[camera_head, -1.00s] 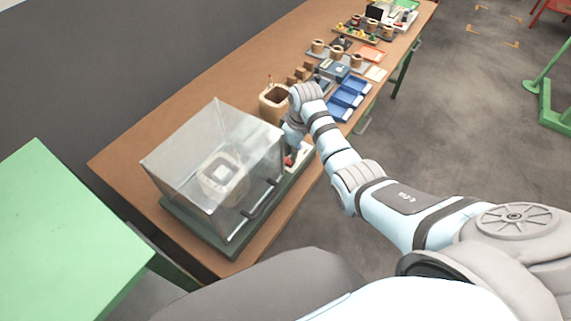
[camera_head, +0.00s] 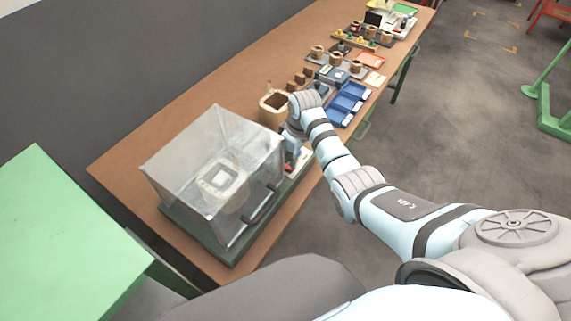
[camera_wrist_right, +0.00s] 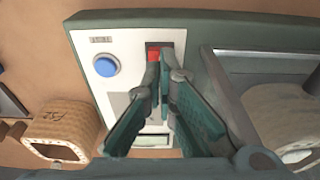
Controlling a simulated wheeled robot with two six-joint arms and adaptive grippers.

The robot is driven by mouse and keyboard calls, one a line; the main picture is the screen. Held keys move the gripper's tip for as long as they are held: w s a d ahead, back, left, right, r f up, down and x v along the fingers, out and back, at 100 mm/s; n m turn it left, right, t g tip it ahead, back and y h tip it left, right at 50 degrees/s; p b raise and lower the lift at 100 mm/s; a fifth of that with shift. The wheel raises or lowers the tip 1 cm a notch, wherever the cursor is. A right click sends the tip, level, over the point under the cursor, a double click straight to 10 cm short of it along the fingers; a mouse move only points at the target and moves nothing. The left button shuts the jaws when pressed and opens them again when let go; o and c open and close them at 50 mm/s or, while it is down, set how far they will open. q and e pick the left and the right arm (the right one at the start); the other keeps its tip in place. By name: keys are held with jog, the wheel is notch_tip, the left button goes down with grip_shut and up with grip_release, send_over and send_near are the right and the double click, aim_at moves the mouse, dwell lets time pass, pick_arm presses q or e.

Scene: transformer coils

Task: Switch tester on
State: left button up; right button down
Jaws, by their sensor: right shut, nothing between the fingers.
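The tester is a dark green base (camera_head: 215,243) with a clear box (camera_head: 190,165) over a coil (camera_head: 222,180) at the near end of the workbench. In the right wrist view its pale control panel (camera_wrist_right: 105,42) carries a round blue button (camera_wrist_right: 106,65) and a red switch (camera_wrist_right: 153,52). My right gripper (camera_wrist_right: 162,65) is shut and empty, with its fingertips at the lower edge of the red switch. They partly cover it, and I cannot tell whether they touch it. A small display (camera_wrist_right: 153,141) is partly hidden behind the fingers. My left gripper is not in view.
A wooden container (camera_head: 274,108) stands just beyond the tester, close to my right wrist. Blue trays (camera_head: 345,103), coils and small parts fill the far bench. A green table (camera_head: 60,240) stands at the left.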

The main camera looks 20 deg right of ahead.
jog(key=shift+f+b, duration=0.65)
jog(key=shift+f, duration=0.4)
dwell(0.8)
notch_tip(320, 180, up, 5)
jog(key=p, duration=0.5)
jog(key=shift+p, duration=0.4)
jog(key=shift+r, duration=1.05)
jog(key=shift+d, duration=0.1)
